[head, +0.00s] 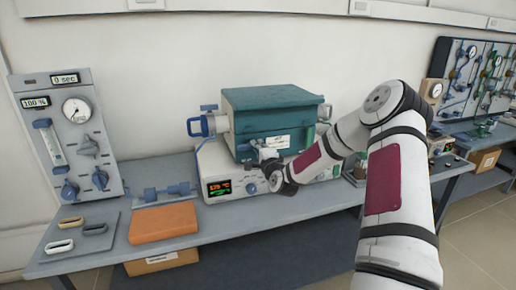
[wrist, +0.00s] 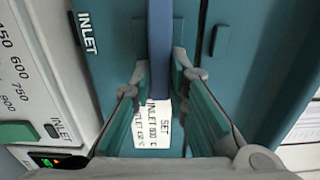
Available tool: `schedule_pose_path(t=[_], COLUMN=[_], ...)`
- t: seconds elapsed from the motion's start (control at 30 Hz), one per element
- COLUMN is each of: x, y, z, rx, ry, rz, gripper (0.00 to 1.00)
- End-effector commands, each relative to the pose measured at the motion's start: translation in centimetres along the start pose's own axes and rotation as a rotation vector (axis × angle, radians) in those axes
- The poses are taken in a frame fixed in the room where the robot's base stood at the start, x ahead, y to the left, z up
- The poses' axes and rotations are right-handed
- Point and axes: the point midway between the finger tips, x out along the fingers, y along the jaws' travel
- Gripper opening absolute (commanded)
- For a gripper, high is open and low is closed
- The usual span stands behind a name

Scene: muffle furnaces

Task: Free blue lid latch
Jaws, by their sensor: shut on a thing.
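The teal furnace (head: 275,104) with its lid stands on a white control base (head: 222,170) on the bench. My gripper (head: 262,150) is at the furnace's front face, below the lid seam. In the wrist view, a blue bar (wrist: 160,40), seemingly the lid latch, runs down from the top edge between the two fingers. My gripper (wrist: 159,76) is shut on this bar, with a fingertip against each side. In the head view my gripper mostly hides the latch.
A blue side handle (head: 195,126) sticks out left of the furnace. A gauge panel (head: 66,135), an orange block (head: 163,222) and a grey tray (head: 103,245) with several small handles are further left.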

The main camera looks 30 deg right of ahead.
Motion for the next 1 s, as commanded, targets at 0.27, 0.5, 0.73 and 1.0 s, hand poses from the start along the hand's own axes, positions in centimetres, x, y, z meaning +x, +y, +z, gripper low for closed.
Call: schedule_pose_path(t=[0.27, 0.5, 0.73, 1.0], x=[0.0, 0.0, -0.4, -4.6], y=[0.1, 0.1, 0.1, 0.1], z=[-0.1, -0.1, -0.1, -0.1], rx=[0.003, 0.002, 0.001, 0.001], ry=[0.003, 0.002, 0.001, 0.003], rz=[0.003, 0.002, 0.002, 0.004], gripper=[0.0, 0.35, 0.35, 0.35])
